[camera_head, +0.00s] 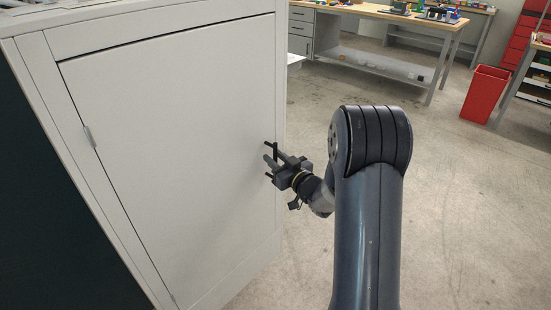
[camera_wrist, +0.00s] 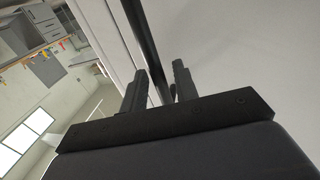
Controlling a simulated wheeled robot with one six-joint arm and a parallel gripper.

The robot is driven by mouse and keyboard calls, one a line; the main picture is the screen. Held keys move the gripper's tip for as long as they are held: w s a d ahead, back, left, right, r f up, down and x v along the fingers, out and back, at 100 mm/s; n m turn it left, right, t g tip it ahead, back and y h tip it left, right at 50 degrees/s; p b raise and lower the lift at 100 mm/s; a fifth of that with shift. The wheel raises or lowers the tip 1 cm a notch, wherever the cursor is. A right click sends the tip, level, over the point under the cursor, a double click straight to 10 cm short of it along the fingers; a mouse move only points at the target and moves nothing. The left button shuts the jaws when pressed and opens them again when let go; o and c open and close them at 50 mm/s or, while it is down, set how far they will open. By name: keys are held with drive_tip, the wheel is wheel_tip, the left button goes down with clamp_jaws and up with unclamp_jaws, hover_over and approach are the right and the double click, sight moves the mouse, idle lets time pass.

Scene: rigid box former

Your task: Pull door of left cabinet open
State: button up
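The cabinet (camera_head: 30,45) is a pale box on the left of the head view, with a dark side. Its flat door (camera_head: 170,130) looks closed in its frame, with a hinge on the left edge. My gripper (camera_head: 272,166) is at the door's right edge, at about mid height. In the wrist view, a dark bar handle (camera_wrist: 140,35) runs down between the two fingers of my gripper (camera_wrist: 157,88). The fingers stand apart, with some space beside the bar. Whether either finger touches the bar cannot be told. The bar's lower end is hidden behind my gripper.
A workbench (camera_head: 375,65) with drawers stands at the back. A red bin (camera_head: 485,94) is at the right, near red drawer units (camera_head: 515,45). The concrete floor (camera_head: 460,210) right of the cabinet is clear.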

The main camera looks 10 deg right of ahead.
drive_tip(key=shift+w, duration=0.15)
drive_tip(key=shift+c, duration=0.2)
clamp_jaws()
idle(0.3)
